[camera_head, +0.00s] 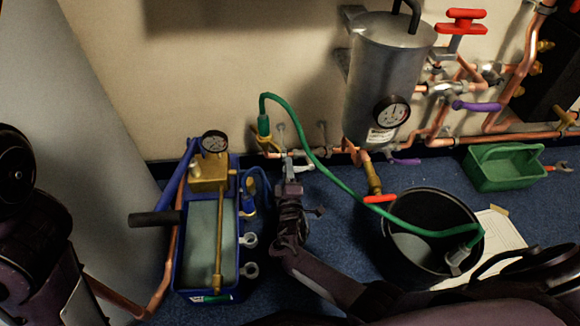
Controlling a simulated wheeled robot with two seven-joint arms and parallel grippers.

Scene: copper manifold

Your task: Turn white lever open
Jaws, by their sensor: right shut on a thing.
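My right gripper (290,172) reaches up from the lower middle to the copper pipe (272,154) low on the wall. It is shut on a small pale piece at the pipe's valve, which appears to be the white lever (297,155). The fingers hide most of the lever, so its exact angle is hard to tell. A green hose (325,172) with a brass fitting joins the pipe just left of the gripper. Dark links of my left arm show at the left edge, but its gripper is out of view.
A blue test pump (238,285) with a gauge stands close on the left. A black bucket (395,235) holding the hose end stands on the right. A silver tank (375,85) hangs above. A red lever (380,198), purple levers and a green tray (505,172) are farther right.

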